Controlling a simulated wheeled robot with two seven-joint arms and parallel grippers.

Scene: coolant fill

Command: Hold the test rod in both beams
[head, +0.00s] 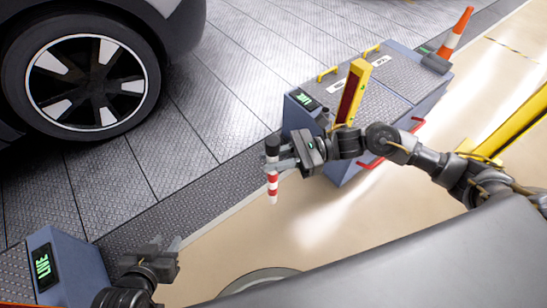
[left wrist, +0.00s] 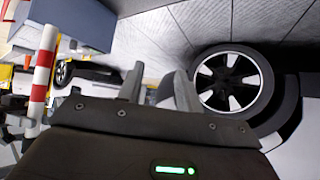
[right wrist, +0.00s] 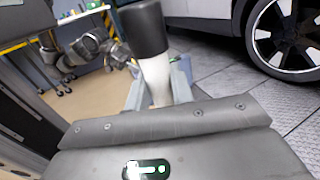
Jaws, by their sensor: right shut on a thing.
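My right gripper (head: 283,155) is shut on the test rod (head: 272,186), which has a black end and red and white bands. The rod stands near upright in the head view, black end up, between the two blue cabinets. The right wrist view shows its black end (right wrist: 143,30) and a white part between the fingers. The left wrist view shows a striped rod (left wrist: 41,80) at the left. My left gripper (head: 163,246) is empty, its fingers apart, beside the left blue cabinet (head: 72,268). I see no beam lines in the air.
The right blue cabinet (head: 330,120) carries a yellow post (head: 352,92) with a dark red face and a green display (head: 303,98). The left cabinet has a green display (head: 44,266) too. A car wheel (head: 85,82) is at upper left. An orange cone (head: 457,32) stands behind.

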